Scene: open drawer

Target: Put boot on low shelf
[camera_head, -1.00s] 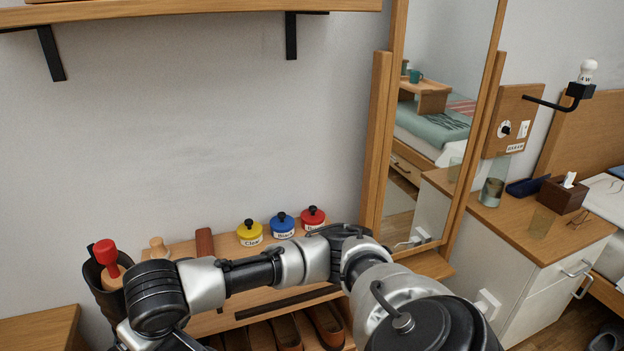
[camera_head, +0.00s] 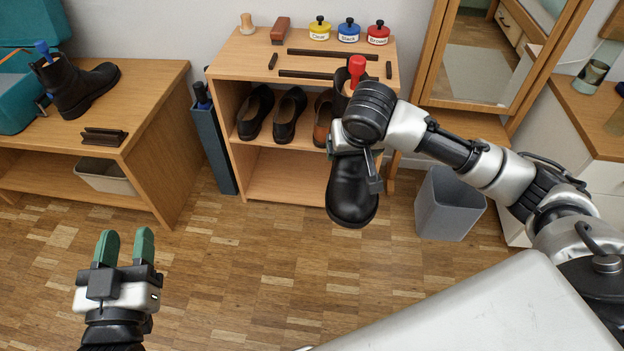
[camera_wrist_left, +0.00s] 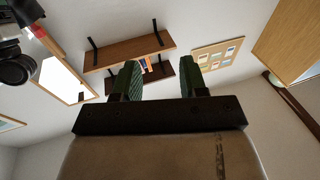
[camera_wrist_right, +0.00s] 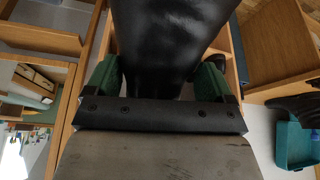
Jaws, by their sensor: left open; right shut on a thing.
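A black boot (camera_head: 350,192) with a red-knobbed insert (camera_head: 356,68) hangs upright, toe toward me, in front of the shoe rack (camera_head: 305,62). My right gripper (camera_head: 362,152) is shut on the boot's shaft, which also fills the top of the right wrist view (camera_wrist_right: 165,45). The rack's low shelf (camera_head: 285,178) is bare where it shows; the boot and my right arm hide its right part. My left gripper (camera_head: 124,250) is open and empty over the floor at lower left, and also shows in the left wrist view (camera_wrist_left: 158,82).
The rack's upper shelf holds several shoes (camera_head: 290,112); polish tins (camera_head: 349,32) stand on top. A second black boot (camera_head: 82,92) stands on the left bench (camera_head: 150,90). A grey bin (camera_head: 448,205) stands right of the rack. Floor in front is clear.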

